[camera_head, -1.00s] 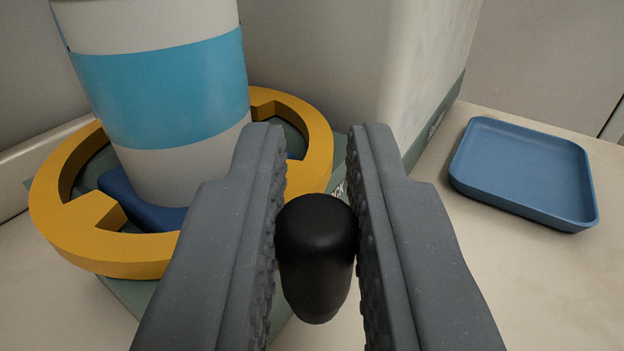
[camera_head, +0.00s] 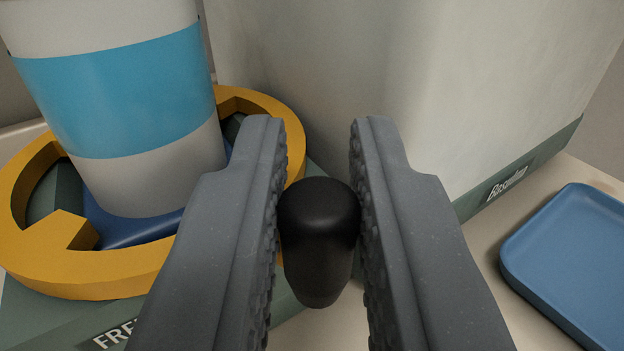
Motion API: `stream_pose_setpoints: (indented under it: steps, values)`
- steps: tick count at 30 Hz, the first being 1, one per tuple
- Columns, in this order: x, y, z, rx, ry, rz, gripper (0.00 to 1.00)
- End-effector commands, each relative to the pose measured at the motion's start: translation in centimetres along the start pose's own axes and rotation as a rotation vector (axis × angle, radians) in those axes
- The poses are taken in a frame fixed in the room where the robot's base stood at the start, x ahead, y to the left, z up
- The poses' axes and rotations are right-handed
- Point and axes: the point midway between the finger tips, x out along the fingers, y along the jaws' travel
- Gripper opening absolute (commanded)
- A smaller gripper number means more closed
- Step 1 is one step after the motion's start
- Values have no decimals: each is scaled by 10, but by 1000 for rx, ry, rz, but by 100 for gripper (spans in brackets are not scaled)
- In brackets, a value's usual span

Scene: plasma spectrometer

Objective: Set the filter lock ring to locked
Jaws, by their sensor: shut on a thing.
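The yellow filter lock ring (camera_head: 85,275) lies around the foot of a white filter cylinder with a blue band (camera_head: 125,90), on a green base. A black rounded handle (camera_head: 319,235) stands at the ring's right side. My gripper (camera_head: 319,195) is shut on this handle, one grey finger on each side. A label starting "FRE" (camera_head: 115,335) shows on the base at the lower left, cut off by my left finger.
A large pale housing (camera_head: 400,80) with a green lower band stands behind the ring. A blue tray (camera_head: 580,265) lies on the pale bench at the right. A strip of bare bench lies between the tray and my gripper.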

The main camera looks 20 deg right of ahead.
Motion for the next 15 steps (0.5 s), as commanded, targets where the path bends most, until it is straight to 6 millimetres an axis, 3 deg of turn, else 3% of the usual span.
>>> stream_pose_setpoints:
  steps: [15]
  values:
    - [5,4,0,1,1,2,0]
